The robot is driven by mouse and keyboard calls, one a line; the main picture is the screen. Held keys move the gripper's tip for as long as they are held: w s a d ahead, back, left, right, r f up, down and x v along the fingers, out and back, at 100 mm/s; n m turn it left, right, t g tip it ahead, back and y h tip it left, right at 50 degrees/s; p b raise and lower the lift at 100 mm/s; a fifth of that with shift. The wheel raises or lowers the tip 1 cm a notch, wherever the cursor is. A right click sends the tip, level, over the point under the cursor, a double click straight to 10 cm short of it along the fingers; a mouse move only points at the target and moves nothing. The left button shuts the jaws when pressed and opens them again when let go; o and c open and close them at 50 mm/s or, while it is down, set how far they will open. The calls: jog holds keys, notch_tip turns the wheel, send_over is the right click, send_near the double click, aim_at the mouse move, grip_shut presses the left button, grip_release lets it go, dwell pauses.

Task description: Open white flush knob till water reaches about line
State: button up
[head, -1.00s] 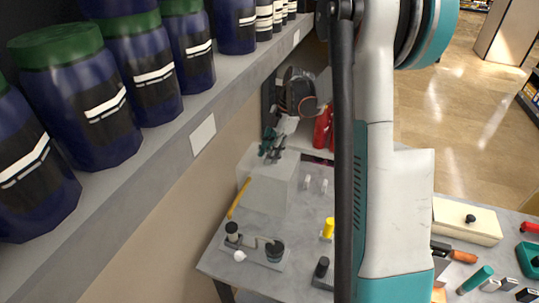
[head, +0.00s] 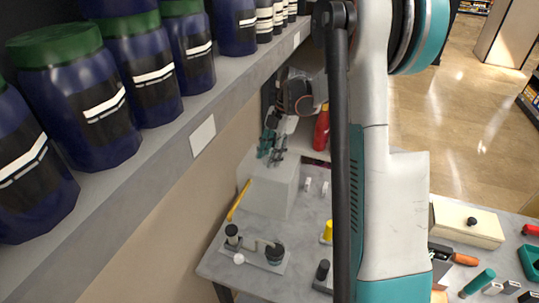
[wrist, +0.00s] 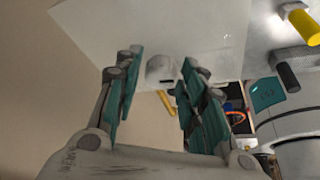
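In the head view a pale box (head: 265,192) stands on the grey table against the wall. My gripper (head: 271,155), with teal fingers, is over its top. In the wrist view a small white rounded knob (wrist: 160,68) shows at the box's pale face (wrist: 205,45), beyond and between the fingertips. My gripper (wrist: 160,58) is open there, with a gap between its fingers and nothing held. I cannot tell whether either finger touches the knob. No water or marked line can be made out.
A tray with black-topped parts and a white ball (head: 239,258) is at the table's front. A yellow stick (head: 238,200) is beside the box. A yellow cylinder (head: 327,231) and a black one (head: 322,269) stand right. A shelf of jars (head: 75,85) overhangs the left.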

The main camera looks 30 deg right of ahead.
dwell(0.3)
jog(key=v, duration=0.4)
jog(key=shift+r, duration=0.25)
jog(key=w+d, duration=0.1)
jog(key=d, duration=1.1)
jog(key=shift+w+r, duration=0.15)
jog(key=shift+w, duration=0.15)
jog(key=shift+d, duration=0.1)
dwell(5.4)
